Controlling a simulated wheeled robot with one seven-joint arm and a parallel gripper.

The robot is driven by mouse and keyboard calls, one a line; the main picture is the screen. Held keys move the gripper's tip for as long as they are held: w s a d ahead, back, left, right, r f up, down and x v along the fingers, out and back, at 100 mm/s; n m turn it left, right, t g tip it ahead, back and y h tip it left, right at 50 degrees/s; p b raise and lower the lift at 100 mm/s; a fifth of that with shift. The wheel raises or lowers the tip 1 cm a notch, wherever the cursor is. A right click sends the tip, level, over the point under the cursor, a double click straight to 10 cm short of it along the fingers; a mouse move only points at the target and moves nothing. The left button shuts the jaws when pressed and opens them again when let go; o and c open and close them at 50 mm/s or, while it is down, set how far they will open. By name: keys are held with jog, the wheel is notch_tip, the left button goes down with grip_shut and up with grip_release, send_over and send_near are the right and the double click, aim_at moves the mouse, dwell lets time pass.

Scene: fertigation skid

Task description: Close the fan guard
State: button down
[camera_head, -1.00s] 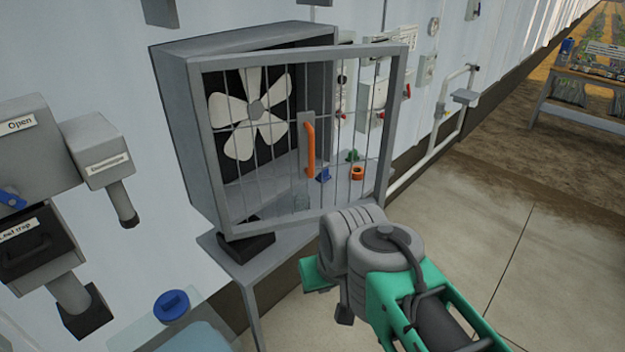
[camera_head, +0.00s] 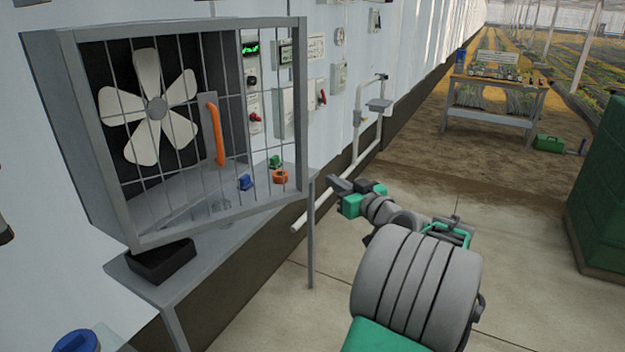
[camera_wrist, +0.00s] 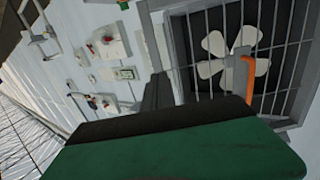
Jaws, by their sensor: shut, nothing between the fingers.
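The fan guard (camera_head: 303,100) is a grey barred frame with an upright orange handle (camera_head: 216,134). It stands partly open, its free right edge swung out from the grey fan housing (camera_head: 85,150). The white-bladed fan (camera_head: 157,107) shows through the bars. In the wrist view the guard (camera_wrist: 182,65), its orange handle (camera_wrist: 249,80) and the fan appear at the upper right. My gripper (camera_head: 333,183) is shut and empty. In the head view it is right of the guard's free edge, apparently apart from it. In the wrist view its dark fingers (camera_wrist: 157,92) point toward the wall beside the guard.
A grey bench (camera_head: 200,275) under the housing holds a black tray (camera_head: 162,262), a blue part (camera_head: 245,182), and green and orange parts. Wall boxes (camera_head: 286,110) and a white pipe (camera_head: 357,135) are behind. Concrete floor is clear around my arm. A green block stands far right.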

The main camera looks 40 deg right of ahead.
aim_at(306, 156)
jog(key=shift+h, duration=0.4)
jog(key=w+d+p, duration=0.1)
jog(key=w, duration=0.3)
jog(key=w+d+p, duration=0.1)
jog(key=w, duration=0.3)
jog(key=w+d+p, duration=0.1)
jog(key=w+p, duration=0.1)
jog(key=w, duration=0.2)
jog(key=shift+w+d+r, duration=0.25)
jog(key=shift+w, duration=0.15)
